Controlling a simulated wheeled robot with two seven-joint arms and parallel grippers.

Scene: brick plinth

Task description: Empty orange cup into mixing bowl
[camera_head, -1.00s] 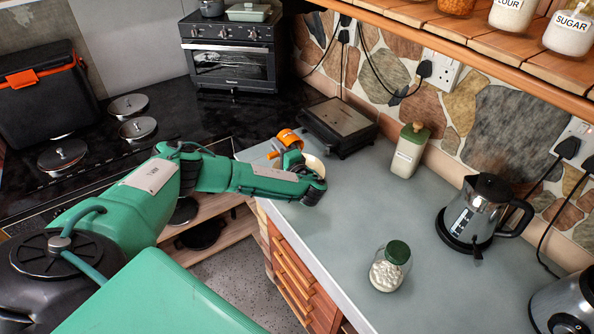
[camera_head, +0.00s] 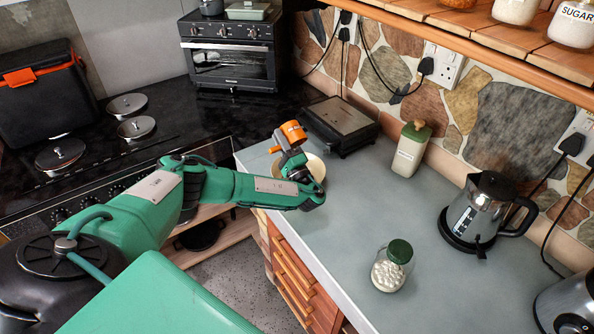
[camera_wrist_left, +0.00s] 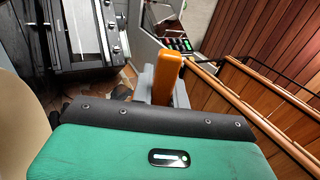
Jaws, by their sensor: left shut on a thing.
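The orange cup (camera_head: 291,133) is held up over the far left part of the grey counter, beside the stove. My left gripper (camera_head: 284,145) is shut on it. The cup looks tilted; its contents cannot be made out. The cream mixing bowl (camera_head: 317,167) stands on the counter just below the cup, partly hidden by my left gripper and wrist. In the left wrist view, an orange part of the cup (camera_wrist_left: 166,72) shows between the grey fingers. A cream curved surface at the left edge there looks like the bowl (camera_wrist_left: 20,140). My right gripper is out of view.
A dark flat-topped appliance (camera_head: 341,122) stands close behind the bowl. A green-lidded bottle (camera_head: 410,150), a glass jar (camera_head: 391,268) and a kettle (camera_head: 480,215) stand to the right. The stove (camera_head: 95,150) lies left. The middle of the counter is clear.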

